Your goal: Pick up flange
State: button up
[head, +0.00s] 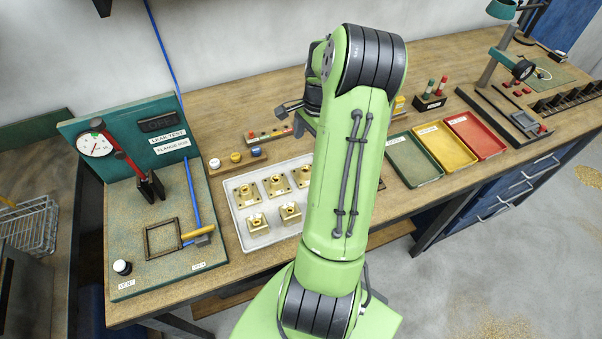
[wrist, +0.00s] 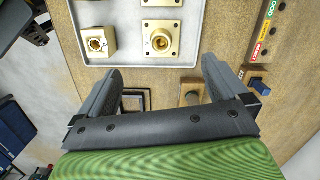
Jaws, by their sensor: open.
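Several brass flanges, with square bases and round raised bores, sit in a white tray (head: 237,225) left of my arm in the head view. One flange (head: 277,186) is in the back row and another flange (head: 290,212) in the front row; my arm may hide more. In the wrist view a flange (wrist: 161,38) lies near the tray's edge, beside a taller brass piece (wrist: 96,42). My gripper (wrist: 159,76) is open and empty, its fingers wide apart, with the flange beyond the fingertips. My arm hides most of the gripper in the head view.
Green, yellow (head: 446,146) and red trays lie right. A button strip (head: 270,136) and a wooden strip with coloured knobs (head: 237,159) sit behind the white tray. A drill stand (head: 510,90) is far right.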

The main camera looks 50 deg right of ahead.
aim_at(306, 170)
jog(key=f, duration=0.7)
jog(key=a+f, duration=0.1)
jog(key=f, duration=0.3)
jog(key=shift+w+f+b, duration=0.1)
jog(key=shift+w+b, duration=0.15)
jog(key=shift+b, duration=0.15)
jog(key=shift+s+a, duration=0.15)
jog(key=c, duration=1.5)
